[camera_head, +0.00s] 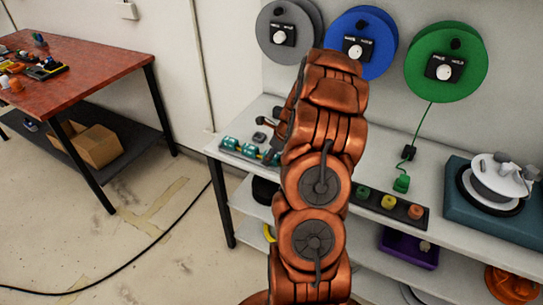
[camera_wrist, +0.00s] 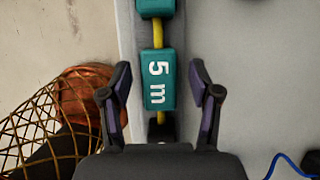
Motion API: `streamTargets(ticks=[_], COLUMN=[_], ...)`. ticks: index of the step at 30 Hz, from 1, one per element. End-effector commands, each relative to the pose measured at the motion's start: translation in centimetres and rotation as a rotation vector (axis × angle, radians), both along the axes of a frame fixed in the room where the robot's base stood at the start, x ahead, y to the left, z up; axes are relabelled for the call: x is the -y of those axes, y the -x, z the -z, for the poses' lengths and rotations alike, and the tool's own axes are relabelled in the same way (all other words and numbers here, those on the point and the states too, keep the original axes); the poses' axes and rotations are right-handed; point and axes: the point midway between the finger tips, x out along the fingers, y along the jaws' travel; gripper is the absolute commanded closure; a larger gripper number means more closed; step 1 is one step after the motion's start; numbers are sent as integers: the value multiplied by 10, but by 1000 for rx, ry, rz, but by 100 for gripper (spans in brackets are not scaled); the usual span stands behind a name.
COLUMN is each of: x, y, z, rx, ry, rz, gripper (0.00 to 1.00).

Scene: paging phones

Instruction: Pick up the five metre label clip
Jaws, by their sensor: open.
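The five metre label clip (camera_wrist: 158,80) is a teal block marked "5 m" in white, on a yellow strip in the wrist view. My gripper (camera_wrist: 160,92) is open, with one dark finger on each side of it in the picture. I see clear gaps between the fingers and the clip, and cannot tell the height. A second teal clip (camera_wrist: 155,7) is cut off at the top edge. In the head view, teal clips (camera_head: 230,143) sit in a dark tray at the bench's left end. My arm hides part of that tray, and I cannot read the labels there.
Grey, blue and green reels (camera_head: 445,62) hang on the wall. A turntable-like device (camera_head: 490,185) stands at the right. A wire mesh basket (camera_wrist: 50,120) shows left of the bench edge in the wrist view.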

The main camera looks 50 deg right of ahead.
Motion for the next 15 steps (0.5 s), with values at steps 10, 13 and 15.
streamTargets(ticks=[10,13,15], x=[0,0,0], y=[-1,-1,0], z=[2,2,2], rx=[0,0,0], ry=[0,0,-1], rz=[0,0,0], gripper=[48,58,66])
